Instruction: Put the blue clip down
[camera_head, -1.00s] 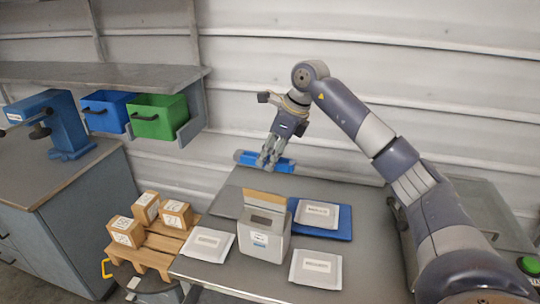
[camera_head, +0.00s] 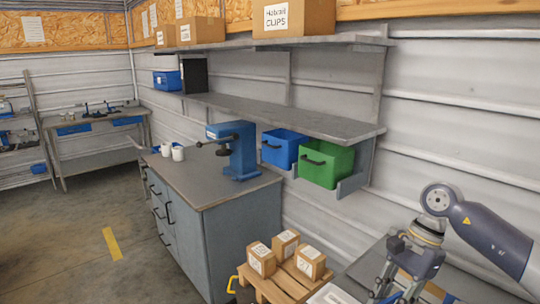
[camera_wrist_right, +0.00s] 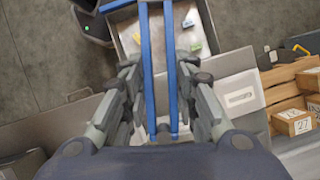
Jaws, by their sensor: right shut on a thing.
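The blue clip (camera_wrist_right: 147,60) shows in the right wrist view as two long, roughly parallel blue bars running up the picture from between my right fingers. My right gripper (camera_wrist_right: 158,75) is shut on it. The lower end of the clip is close to the palm, and its upper end runs out of the picture. In the head view, my right gripper (camera_head: 396,292) hangs at the bottom right with its fingertips near the picture's lower edge. The clip does not show clearly there. My left gripper is in neither view.
Beyond the clip in the wrist view is an open grey metal container (camera_wrist_right: 125,42) with small coloured pieces inside. A white packet (camera_wrist_right: 240,97) lies to the right. Cartons (camera_head: 285,243) stand on a wooden pallet. A workbench (camera_head: 215,190) and green bin (camera_head: 325,165) are further left.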

